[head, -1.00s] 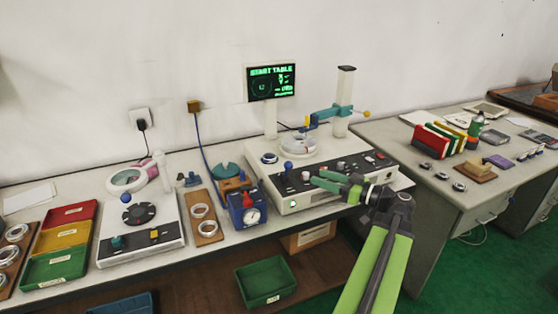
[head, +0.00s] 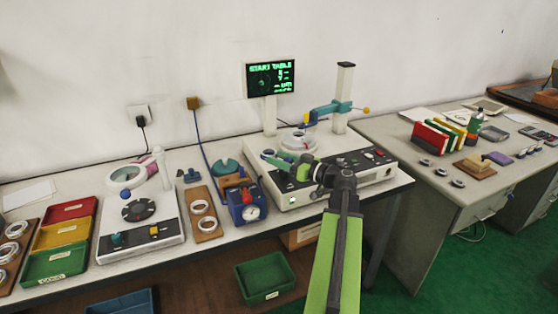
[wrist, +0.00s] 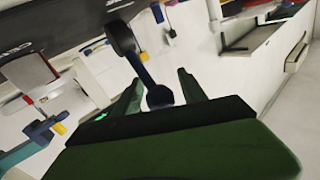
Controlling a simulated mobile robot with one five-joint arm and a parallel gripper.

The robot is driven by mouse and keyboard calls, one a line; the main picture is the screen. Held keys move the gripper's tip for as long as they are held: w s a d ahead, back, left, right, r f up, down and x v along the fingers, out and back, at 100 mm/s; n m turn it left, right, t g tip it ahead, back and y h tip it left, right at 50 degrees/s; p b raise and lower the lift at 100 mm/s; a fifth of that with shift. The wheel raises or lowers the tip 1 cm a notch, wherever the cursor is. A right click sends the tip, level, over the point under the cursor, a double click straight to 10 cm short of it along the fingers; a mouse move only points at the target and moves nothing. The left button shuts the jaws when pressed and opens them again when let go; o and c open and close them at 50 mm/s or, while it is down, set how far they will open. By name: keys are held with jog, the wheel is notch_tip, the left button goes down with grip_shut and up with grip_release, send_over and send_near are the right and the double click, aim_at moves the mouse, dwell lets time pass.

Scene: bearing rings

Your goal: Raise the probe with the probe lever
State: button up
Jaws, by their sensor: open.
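The measuring machine (head: 375,172) stands on the bench. Its column (head: 343,95) carries a teal probe arm (head: 330,109), whose blue and yellow probe end (head: 306,119) hangs over the round table (head: 299,143). My gripper (head: 271,160) is over the left part of the machine's panel and covers the lever there in the head view.
The lit screen (head: 271,79) reads START TABLE. A blue gauge stand (head: 246,206) is close left of the machine. Colored trays (head: 60,238) and a second device (head: 140,240) stand further left. A second desk (head: 450,200) with binders is to the right.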

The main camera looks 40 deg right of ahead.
jog(key=shift+c, duration=0.2)
grip_shut()
dwell(1.0)
